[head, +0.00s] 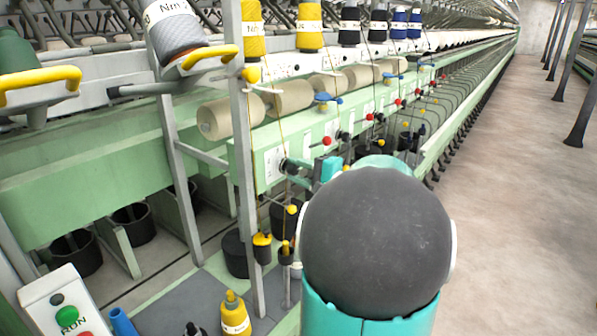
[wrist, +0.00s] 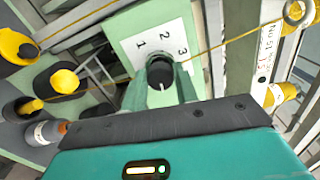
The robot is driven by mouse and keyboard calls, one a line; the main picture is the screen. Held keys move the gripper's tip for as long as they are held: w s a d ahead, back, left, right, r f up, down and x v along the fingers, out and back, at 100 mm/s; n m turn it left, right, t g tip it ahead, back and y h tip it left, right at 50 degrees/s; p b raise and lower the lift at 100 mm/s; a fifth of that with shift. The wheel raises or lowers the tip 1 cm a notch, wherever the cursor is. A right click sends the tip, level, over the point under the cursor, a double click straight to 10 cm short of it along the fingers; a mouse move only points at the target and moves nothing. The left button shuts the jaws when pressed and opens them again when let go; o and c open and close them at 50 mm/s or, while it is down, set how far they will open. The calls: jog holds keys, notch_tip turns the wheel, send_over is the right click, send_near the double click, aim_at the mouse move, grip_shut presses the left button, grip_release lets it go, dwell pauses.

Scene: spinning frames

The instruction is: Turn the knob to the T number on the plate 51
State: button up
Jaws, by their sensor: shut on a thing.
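The black round knob (wrist: 160,73) sits on a white plate (wrist: 138,29) with the numbers 1, 2 and 3 around it in the wrist view. A short white mark shows on the knob, on the side facing my gripper's palm. My gripper (wrist: 163,88) has its two pale green fingers on either side of the knob, shut on it. In the head view, my teal gripper (head: 308,170) reaches the panel beside a white plate (head: 273,163); my arm partly hides this area. A label (wrist: 267,52) on a light post has small print that I cannot read surely.
A grey upright post (head: 241,130) stands left of the panel in the head view. Yellow-topped bottles (head: 234,314) and black bins (head: 75,253) are low down. The aisle floor (head: 510,200) at right is clear.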

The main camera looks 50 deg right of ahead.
jog(key=shift+m, duration=2.3)
jog(key=o, duration=0.9)
jog(key=shift+o, duration=0.2)
jog(key=s+d, duration=0.1)
jog(key=s, duration=1.2)
jog(key=shift+s, duration=0.4)
